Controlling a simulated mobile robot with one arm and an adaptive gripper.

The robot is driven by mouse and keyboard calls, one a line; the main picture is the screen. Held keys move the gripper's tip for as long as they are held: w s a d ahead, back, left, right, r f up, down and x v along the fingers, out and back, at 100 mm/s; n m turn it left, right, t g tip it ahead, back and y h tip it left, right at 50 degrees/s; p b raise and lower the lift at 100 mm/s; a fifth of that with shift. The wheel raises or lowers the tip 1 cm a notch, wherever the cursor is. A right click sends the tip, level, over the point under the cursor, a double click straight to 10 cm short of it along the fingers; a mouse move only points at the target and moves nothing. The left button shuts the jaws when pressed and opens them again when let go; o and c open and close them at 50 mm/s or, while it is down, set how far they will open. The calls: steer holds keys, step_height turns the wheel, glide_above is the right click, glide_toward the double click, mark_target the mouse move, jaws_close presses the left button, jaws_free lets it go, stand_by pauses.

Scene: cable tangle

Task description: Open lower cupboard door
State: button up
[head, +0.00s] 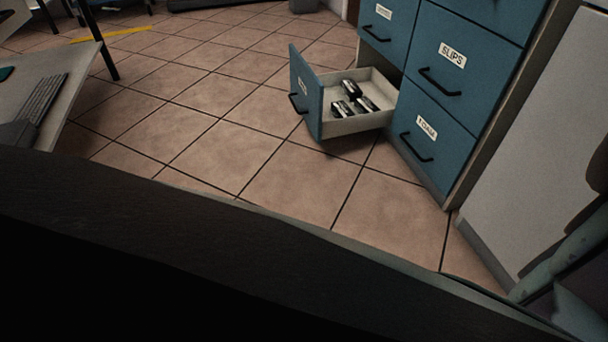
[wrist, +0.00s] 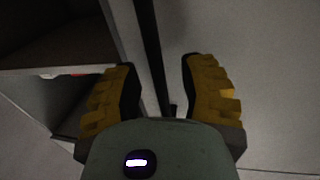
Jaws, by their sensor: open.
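In the wrist view my gripper (wrist: 158,72) is open, with one yellow-padded finger on each side of a dark upright bar (wrist: 149,45), which looks like a door handle or a dark edge. Whether the fingers touch the bar cannot be told. A pale grey panel (wrist: 270,90), likely the cupboard door, fills the right side of the wrist view. To the left is a dark open compartment (wrist: 50,95). In the head view a pale panel (head: 535,130) stands at the right; its handle does not show there.
A blue drawer cabinet (head: 445,75) stands beside the pale panel. Its lower drawer (head: 355,124) is pulled out, with several dark items inside. A desk (head: 75,60) with a keyboard is at the left. The tiled floor (head: 230,130) between is clear. A dark foreground shape hides the lower head view.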

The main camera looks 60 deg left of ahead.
steer(key=shift+o, duration=0.4)
steer(key=shift+w, duration=0.1)
jaws_close()
